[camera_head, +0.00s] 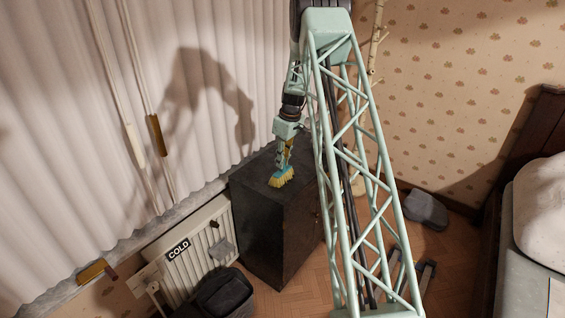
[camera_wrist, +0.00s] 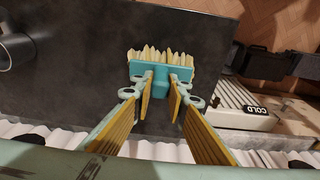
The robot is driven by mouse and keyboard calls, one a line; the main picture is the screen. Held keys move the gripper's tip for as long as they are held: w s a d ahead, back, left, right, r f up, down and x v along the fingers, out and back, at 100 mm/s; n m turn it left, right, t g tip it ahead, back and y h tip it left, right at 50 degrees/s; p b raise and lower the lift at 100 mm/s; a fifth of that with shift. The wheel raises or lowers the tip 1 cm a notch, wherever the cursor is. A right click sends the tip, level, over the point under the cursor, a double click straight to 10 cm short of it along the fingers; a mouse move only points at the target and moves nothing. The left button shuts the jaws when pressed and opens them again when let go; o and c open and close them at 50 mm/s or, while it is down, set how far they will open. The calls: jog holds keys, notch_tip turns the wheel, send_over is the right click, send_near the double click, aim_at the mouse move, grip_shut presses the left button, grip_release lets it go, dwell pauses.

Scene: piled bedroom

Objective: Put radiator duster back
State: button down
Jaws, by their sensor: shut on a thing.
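The radiator duster has a teal head with pale yellow bristles; it shows in the head view (camera_head: 281,178) and in the wrist view (camera_wrist: 162,67). My gripper (camera_head: 285,158) is shut on it from above, with its fingers at the teal part in the wrist view (camera_wrist: 161,82). The bristles point away from my gripper, downward over the top of the dark cabinet (camera_head: 255,180). I cannot tell whether they touch that top. The white radiator (camera_head: 190,250), with a "COLD" sign, stands left of the cabinet; part of it shows in the wrist view (camera_wrist: 238,97).
A black bin or bag (camera_head: 222,293) is in front of the radiator. A yellow-and-dark object (camera_head: 97,271) lies on the sill at left. Curtain cords (camera_head: 132,140) hang at left. A dark rounded object (camera_wrist: 15,45) is at the wrist view's left edge. A bed (camera_head: 540,225) is at right.

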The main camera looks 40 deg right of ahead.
aim_at(286, 172)
jog(key=c, duration=2.5)
grip_release()
jog(key=shift+c, duration=0.2)
jog(key=shift+r, duration=0.1)
notch_tip(286, 172, up, 12)
jog(key=s, duration=0.1)
jog(key=shift+s+d+p, duration=0.25)
jog(key=shift+s+p, duration=0.1)
jog(key=shift+s, duration=0.05)
